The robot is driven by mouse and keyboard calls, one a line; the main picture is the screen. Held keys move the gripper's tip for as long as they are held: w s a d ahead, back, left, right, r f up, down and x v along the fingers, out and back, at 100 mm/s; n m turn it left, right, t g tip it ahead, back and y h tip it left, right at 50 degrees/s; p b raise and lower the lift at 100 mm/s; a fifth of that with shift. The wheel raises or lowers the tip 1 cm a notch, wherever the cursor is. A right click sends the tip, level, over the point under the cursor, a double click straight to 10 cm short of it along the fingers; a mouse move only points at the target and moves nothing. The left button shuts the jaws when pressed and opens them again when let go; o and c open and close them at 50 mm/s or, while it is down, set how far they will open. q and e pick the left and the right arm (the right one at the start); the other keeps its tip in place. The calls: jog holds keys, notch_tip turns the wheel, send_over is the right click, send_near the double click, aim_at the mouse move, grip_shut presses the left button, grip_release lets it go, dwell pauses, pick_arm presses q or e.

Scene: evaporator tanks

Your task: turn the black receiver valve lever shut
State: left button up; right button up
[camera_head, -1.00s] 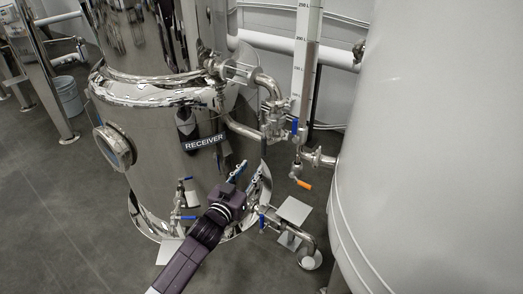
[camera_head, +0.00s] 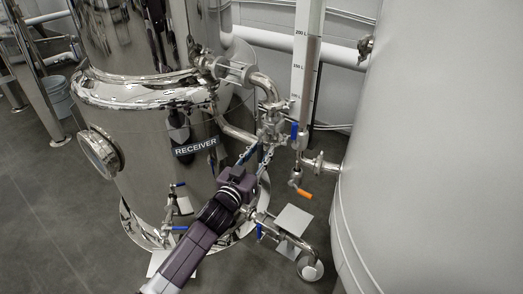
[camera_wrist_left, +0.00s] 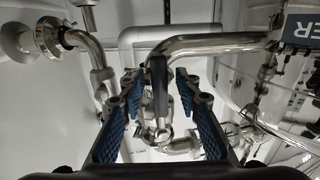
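The black valve lever (camera_wrist_left: 158,92) hangs upright in the middle of the left wrist view, below a steel pipe. My left gripper (camera_wrist_left: 157,79) is open, with one blue-padded finger on each side of the lever and a visible gap to both. In the head view my left gripper (camera_head: 257,152) reaches up in front of the steel pipework, right of the RECEIVER label (camera_head: 195,146). The black lever cannot be made out there behind the fingers. My right gripper is out of view.
The steel receiver tank (camera_head: 140,175) stands left and a large white tank (camera_head: 440,150) right. A blue lever (camera_head: 294,130) and an orange lever (camera_head: 304,194) are near the gripper's right. A white plate (camera_head: 293,220) and low pipe lie below.

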pick_arm(q)
jog(key=shift+r, duration=0.1)
jog(key=shift+c, duration=1.4)
grip_shut()
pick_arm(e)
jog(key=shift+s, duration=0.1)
